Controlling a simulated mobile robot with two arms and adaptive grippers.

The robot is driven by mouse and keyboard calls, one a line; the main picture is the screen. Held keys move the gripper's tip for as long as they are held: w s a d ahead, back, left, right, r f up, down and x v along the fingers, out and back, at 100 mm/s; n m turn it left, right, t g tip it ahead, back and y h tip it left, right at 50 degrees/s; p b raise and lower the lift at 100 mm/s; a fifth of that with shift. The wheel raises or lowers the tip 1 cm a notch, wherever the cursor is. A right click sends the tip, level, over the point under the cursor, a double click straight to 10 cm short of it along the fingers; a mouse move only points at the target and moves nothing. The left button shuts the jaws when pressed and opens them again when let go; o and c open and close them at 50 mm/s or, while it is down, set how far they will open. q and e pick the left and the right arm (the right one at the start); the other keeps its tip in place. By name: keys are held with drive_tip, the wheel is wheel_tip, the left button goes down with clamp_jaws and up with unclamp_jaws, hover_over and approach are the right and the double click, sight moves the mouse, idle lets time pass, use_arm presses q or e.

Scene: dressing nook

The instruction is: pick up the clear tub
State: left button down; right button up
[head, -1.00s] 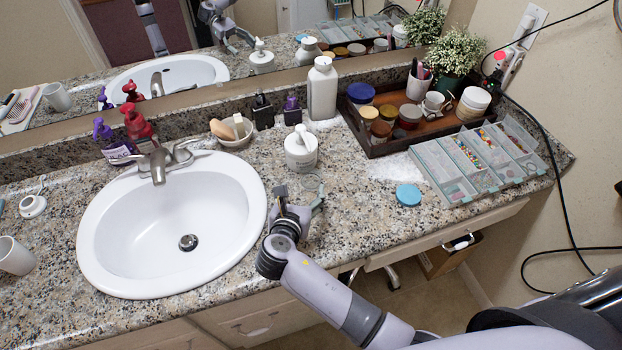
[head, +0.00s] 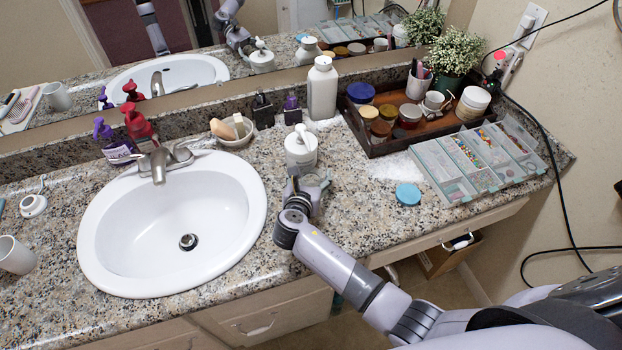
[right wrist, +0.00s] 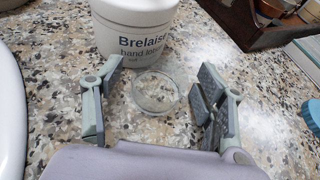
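The clear tub (right wrist: 155,92) is a small, round, see-through container on the speckled counter. In the right wrist view it stands between the two fingers of my right gripper (right wrist: 158,80), with space on both sides and no visible touch. In the head view my right gripper (head: 308,184) is low over the counter, right of the sink, and the tub is hard to make out there. The right gripper is open and empty. My left gripper is not in view.
A white lotion pump bottle (head: 301,150) stands just beyond the tub and shows in the right wrist view (right wrist: 135,32). The sink (head: 180,215) is to the left. A blue lid (head: 408,194), a compartment organizer (head: 447,172) and a wooden tray (head: 378,150) are to the right.

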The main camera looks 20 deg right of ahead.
drive_tip(key=c, duration=1.3)
drive_tip(key=shift+o, duration=0.2)
